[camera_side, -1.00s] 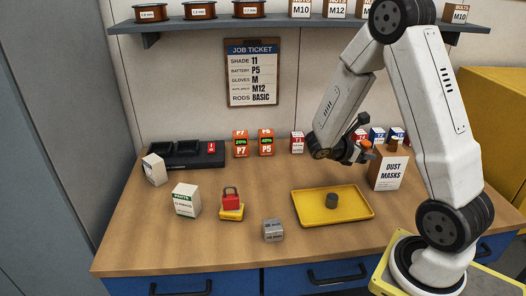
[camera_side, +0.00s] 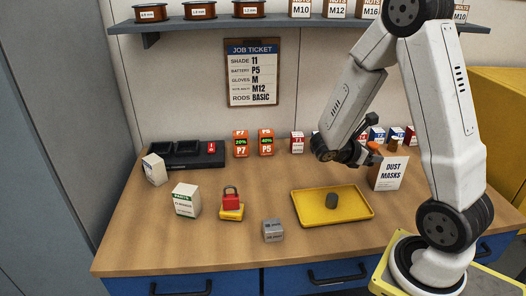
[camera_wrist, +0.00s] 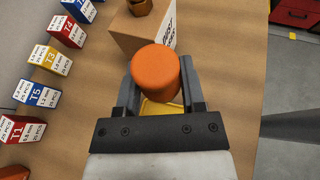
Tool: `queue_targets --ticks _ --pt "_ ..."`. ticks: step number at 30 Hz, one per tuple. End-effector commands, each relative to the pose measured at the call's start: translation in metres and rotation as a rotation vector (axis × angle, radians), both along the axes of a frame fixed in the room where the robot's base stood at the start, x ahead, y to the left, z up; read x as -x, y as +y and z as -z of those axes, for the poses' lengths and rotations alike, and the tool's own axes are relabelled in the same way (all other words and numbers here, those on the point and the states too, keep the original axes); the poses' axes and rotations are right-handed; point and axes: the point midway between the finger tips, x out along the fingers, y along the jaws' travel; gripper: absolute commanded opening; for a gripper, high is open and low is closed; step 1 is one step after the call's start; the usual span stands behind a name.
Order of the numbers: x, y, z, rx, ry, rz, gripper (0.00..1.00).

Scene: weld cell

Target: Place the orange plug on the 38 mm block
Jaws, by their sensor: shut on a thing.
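My gripper (camera_wrist: 158,95) is shut on the orange plug (camera_wrist: 156,72), a rounded cylinder that stands up between the two fingers in the wrist view. In the side view my gripper (camera_side: 368,156) holds the plug (camera_side: 374,146) above the table, beside the dust masks box. A small grey metal block (camera_side: 273,230) sits at the table's front, left of the yellow tray; its label is too small to read, so I cannot confirm it is the 38 mm one. It is well left of my gripper.
A yellow tray (camera_side: 310,215) holds a dark grey cylinder (camera_side: 331,200). The dust masks box (camera_side: 389,173) stands close right of my gripper. Small labelled boxes (camera_wrist: 43,92) line the back.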

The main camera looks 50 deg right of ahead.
Motion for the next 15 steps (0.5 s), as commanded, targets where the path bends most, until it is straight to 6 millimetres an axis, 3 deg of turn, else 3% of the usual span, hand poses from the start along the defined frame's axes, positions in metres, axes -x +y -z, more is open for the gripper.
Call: queue_targets --ticks 8,15 --pt "-0.004 0.007 -0.001 0.001 -0.001 -0.014 0.0" --pt "-0.016 0.033 -0.006 0.005 -0.005 -0.07 0.0"
